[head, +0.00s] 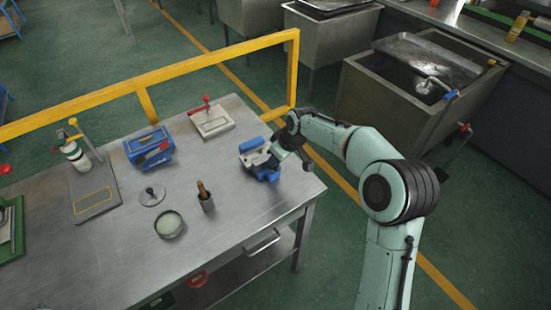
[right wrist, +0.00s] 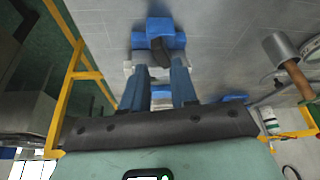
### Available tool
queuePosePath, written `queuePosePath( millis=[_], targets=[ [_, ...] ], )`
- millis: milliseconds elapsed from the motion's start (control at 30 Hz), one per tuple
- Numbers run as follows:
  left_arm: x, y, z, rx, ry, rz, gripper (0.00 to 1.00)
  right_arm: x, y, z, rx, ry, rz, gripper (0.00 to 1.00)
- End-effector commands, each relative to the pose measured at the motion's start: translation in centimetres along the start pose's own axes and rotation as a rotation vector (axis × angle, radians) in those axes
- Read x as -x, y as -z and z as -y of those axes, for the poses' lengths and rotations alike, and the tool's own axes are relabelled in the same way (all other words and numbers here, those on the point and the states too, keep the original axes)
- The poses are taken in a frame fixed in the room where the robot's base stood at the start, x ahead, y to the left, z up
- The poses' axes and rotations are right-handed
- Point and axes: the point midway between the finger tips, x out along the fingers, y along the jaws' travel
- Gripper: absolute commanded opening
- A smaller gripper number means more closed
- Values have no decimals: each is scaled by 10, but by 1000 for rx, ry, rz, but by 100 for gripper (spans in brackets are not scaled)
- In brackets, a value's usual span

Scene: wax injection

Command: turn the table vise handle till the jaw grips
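The blue table vise (head: 250,145) with grey jaws sits near the right edge of the metal table (head: 110,255). My right gripper (head: 272,160) is low over the vise and hides part of it. In the right wrist view, the vise (right wrist: 165,25) lies straight ahead of the fingers. My right gripper (right wrist: 160,68) has its two fingers apart, with a dark handle-like part (right wrist: 160,50) just beyond the tips and roughly between them. I cannot tell whether the fingers touch it. The jaw gap is not clear. My left gripper is not in view.
A yellow rail (head: 190,67) runs behind the table.

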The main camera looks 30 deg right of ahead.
Motion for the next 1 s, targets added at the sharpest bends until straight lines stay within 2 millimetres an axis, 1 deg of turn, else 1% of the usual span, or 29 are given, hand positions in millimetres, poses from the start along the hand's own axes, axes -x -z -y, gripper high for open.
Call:
queuePosePath(
  millis=[33, 1000],
  targets=[
    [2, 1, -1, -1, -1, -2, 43, 5, 1, -1, 0, -1, -2, 28],
    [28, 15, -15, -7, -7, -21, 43, 72, 2, -7, 0, 0, 0, 28]
  ],
)
